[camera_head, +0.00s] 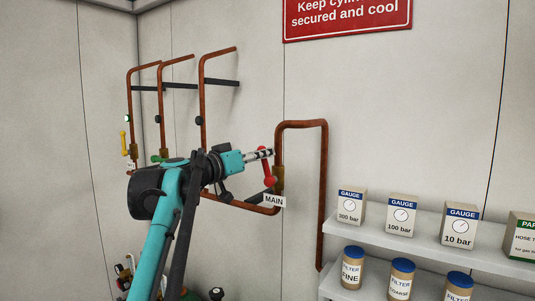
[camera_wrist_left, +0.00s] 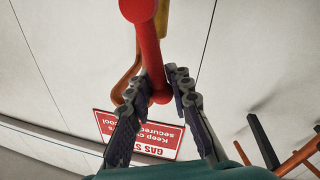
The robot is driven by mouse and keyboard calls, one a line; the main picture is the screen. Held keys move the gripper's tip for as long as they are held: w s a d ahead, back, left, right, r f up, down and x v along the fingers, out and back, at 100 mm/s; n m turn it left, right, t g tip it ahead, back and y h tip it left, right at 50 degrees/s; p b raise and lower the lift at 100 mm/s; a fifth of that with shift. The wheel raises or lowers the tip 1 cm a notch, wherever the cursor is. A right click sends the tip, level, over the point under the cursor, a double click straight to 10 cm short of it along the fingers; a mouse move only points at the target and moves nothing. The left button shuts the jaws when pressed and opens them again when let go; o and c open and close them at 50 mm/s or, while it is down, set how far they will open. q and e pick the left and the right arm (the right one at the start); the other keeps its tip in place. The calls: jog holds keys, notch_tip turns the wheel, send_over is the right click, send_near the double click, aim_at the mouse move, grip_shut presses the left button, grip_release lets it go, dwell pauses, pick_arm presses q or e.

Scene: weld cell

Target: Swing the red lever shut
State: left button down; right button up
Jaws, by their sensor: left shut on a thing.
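The brass valve body (camera_head: 278,178) is partly hidden behind the lever. My right gripper is not in view.
A yellow lever (camera_head: 124,142) and a green lever (camera_head: 159,159) are on pipes at the left. Shelves at the right hold gauge boxes (camera_head: 401,215) and filter jars (camera_head: 401,279). A red sign (camera_head: 347,14) hangs above. The wall between is clear.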

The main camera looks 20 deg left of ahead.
pick_arm(q)
jog(key=a+f+n+t+y+b, duration=0.2)
jog(key=a+f+n, duration=0.3)
jog(key=n, duration=1.1)
jog(key=shift+w+a+f+n+y+b, duration=0.2)
jog(key=shift+w+f+n+y+b, duration=0.3)
jog(key=shift+f, duration=0.7)
jog(key=shift+s, duration=0.15)
jog(key=c, duration=1.5)
grip_release()
jog(key=v, duration=1.2)
jog(key=shift+f, duration=0.3)
